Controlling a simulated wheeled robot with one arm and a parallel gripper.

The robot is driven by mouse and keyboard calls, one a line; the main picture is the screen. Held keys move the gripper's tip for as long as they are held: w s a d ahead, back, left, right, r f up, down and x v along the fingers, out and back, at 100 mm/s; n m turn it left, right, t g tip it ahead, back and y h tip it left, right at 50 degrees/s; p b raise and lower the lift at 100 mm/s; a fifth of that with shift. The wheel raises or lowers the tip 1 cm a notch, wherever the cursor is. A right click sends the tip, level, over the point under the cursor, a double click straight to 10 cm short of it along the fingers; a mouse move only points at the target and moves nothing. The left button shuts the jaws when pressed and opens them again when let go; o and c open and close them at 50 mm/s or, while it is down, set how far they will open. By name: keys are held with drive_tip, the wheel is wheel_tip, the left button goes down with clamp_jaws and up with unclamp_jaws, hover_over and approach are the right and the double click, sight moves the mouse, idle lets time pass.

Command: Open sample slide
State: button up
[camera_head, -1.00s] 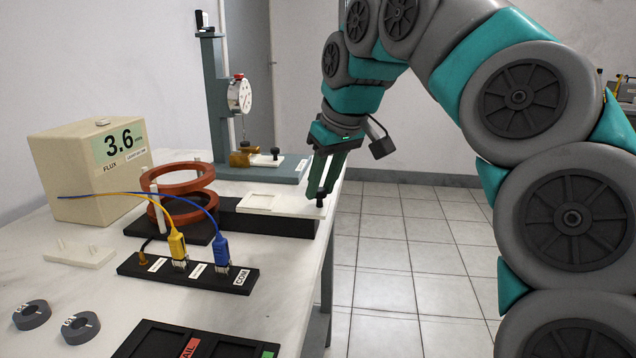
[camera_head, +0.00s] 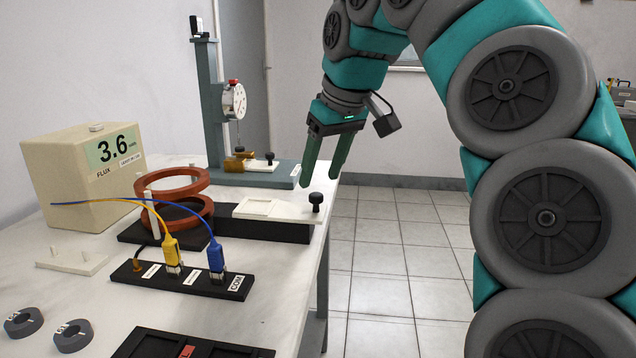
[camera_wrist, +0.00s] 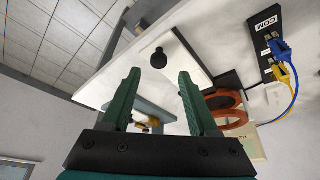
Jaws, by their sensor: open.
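The sample slide is a long white plate (camera_head: 290,213) with a shallow square recess and an upright black knob (camera_head: 316,200) at its right end. It lies on a black base and sticks out past the base's right end. My gripper (camera_head: 320,180) is open and empty, pointing down just above the knob without touching it. In the wrist view, the knob (camera_wrist: 158,58) shows just beyond the gap between my fingertips (camera_wrist: 160,75), with the white slide (camera_wrist: 115,75) around it.
A black terminal block (camera_head: 185,280) with yellow and blue plugs stands in front. A beige flux meter (camera_head: 80,175) reading 3.6 is at left. A dial gauge stand (camera_head: 212,100) rises behind. Grey rings (camera_head: 72,336) lie front left. Right of the table edge is open floor.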

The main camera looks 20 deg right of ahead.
drive_tip(key=shift+v, duration=1.8)
